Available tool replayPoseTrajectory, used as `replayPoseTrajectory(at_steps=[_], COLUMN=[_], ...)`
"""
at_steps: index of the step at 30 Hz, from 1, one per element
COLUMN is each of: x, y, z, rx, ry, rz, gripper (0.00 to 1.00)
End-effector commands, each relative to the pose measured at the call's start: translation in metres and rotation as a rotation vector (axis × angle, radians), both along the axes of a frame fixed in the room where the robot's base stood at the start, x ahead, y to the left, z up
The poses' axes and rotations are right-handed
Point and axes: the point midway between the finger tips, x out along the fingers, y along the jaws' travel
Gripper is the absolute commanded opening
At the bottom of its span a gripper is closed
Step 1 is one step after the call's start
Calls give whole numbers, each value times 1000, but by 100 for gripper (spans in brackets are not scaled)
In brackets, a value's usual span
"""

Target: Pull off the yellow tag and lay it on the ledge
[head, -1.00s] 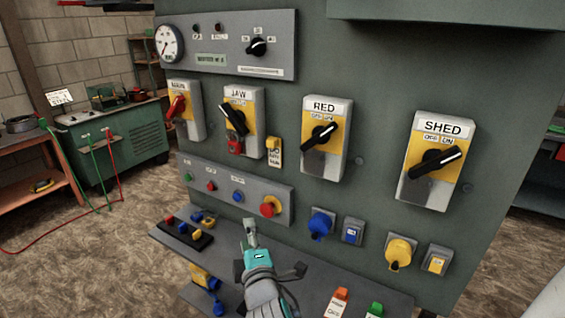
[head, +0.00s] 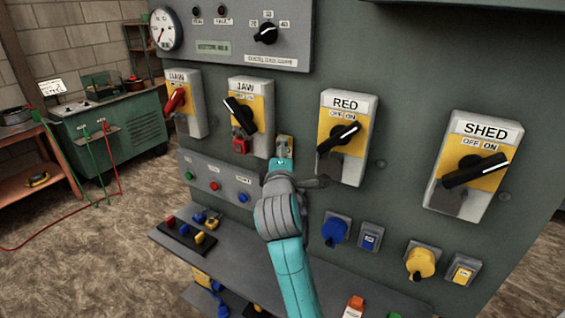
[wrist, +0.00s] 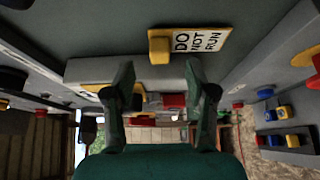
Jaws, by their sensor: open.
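The yellow tag (head: 285,143) hangs on the green panel between the JAW and RED switch boxes, partly hidden by my gripper in the head view. The grey ledge (head: 242,254) runs along the panel below, partly hidden by my arm.
A black rack (head: 186,238) with coloured pieces sits on the ledge's left part. The JAW switch box (head: 251,104) and a red padlock (head: 241,146) are left of the tag; the RED box (head: 356,112) is right. The ledge left of my arm has bare room.

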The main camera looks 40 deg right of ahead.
Motion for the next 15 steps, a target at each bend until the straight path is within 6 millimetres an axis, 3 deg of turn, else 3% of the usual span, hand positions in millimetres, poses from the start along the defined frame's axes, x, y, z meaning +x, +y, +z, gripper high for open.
replayPoseTrajectory(at_steps=[6,15], x=[24,37], y=[-22,-33], z=[0,0], rx=[0,0], ry=[0,-1], rz=[0,0], gripper=[56,56])
